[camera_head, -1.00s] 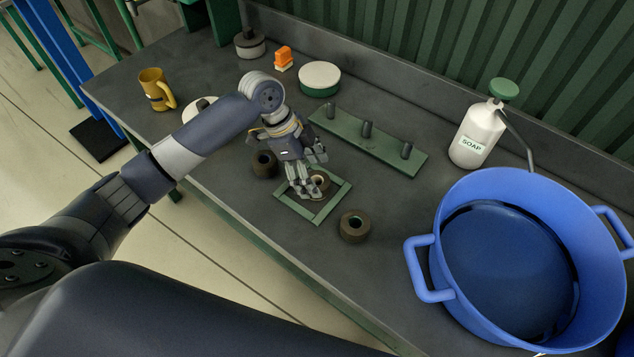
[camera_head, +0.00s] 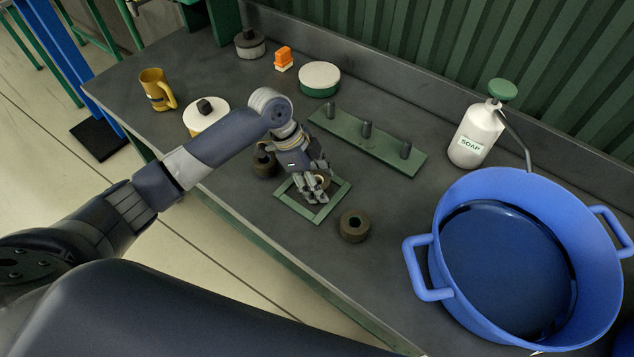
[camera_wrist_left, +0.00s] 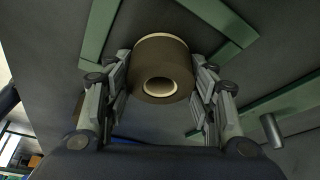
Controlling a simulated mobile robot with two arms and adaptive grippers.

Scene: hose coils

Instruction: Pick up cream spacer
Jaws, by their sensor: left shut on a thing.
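The cream spacer (camera_head: 324,181) is a short ring with a pale rim, partly hidden by my fingers in the head view. In the wrist view the spacer (camera_wrist_left: 162,72) has a brownish shaded face and a cream-edged hole. My left gripper (camera_head: 315,192) points down over the green square frame (camera_head: 333,204). In the wrist view, the fingers of this gripper (camera_wrist_left: 161,88) are shut on the spacer, one on each side. Whether the spacer touches the bench is hidden. My right gripper is out of view.
Dark rings lie beside the frame, one behind my wrist (camera_head: 264,162) and one to the right (camera_head: 354,226). A green rack (camera_head: 390,150) with three pegs stands behind. A blue tub (camera_head: 437,250) and soap bottle (camera_head: 475,135) are right; a yellow mug (camera_head: 154,88) is left.

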